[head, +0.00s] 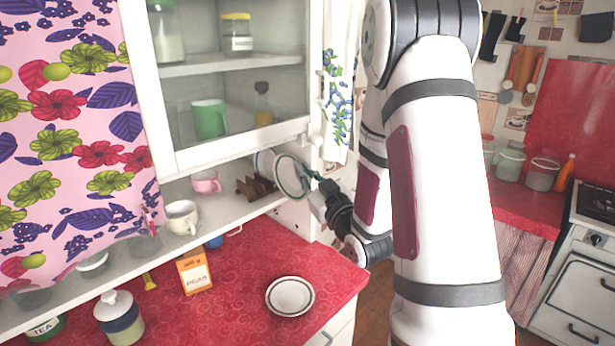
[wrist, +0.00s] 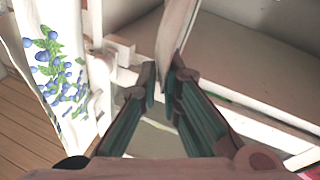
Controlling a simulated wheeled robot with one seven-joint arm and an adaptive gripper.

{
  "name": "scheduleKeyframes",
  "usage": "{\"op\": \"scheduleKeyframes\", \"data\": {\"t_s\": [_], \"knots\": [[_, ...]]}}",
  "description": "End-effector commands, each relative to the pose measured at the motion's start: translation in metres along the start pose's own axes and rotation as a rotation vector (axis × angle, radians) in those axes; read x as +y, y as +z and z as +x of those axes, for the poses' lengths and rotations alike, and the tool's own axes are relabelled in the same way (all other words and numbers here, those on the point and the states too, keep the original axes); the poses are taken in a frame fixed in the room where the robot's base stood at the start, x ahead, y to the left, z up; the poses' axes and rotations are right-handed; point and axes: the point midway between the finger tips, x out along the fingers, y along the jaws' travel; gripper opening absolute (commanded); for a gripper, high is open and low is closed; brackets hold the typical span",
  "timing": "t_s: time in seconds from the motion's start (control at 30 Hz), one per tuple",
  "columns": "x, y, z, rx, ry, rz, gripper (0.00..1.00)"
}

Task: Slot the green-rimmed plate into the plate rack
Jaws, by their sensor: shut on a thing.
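My gripper (head: 311,182) is shut on the green-rimmed plate (head: 287,176), at the right end of the cupboard's open shelf. The plate is upright, its dark greenish rim turned partly to the head camera. In the wrist view the plate (wrist: 177,28) shows nearly edge-on between the fingertips (wrist: 164,88). The brown wooden plate rack (head: 255,191) stands on the shelf just left of the plate. Another pale plate (head: 264,163) stands upright behind the held one, seemingly in the rack. I cannot tell whether the held plate touches the rack; its lower edge is near the shelf.
A pink cup (head: 205,182) and a white mug (head: 182,217) stand left of the rack on the shelf (head: 232,207). A dark-rimmed dish (head: 290,296) lies on the red counter below. A cupboard with glass doors (head: 235,62) hangs above; a floral towel (head: 338,105) hangs beside it.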

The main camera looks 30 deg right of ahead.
Motion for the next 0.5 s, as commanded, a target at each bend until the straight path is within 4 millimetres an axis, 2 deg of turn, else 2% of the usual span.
{"op": "scheduleKeyframes", "data": {"t_s": [0.3,0.5], "knots": [[0.0,-0.001,-0.001,-0.001,0.005,0.0,0.0],[-0.004,0.003,0.012,0.001,0.005,-0.001,0.0]]}}
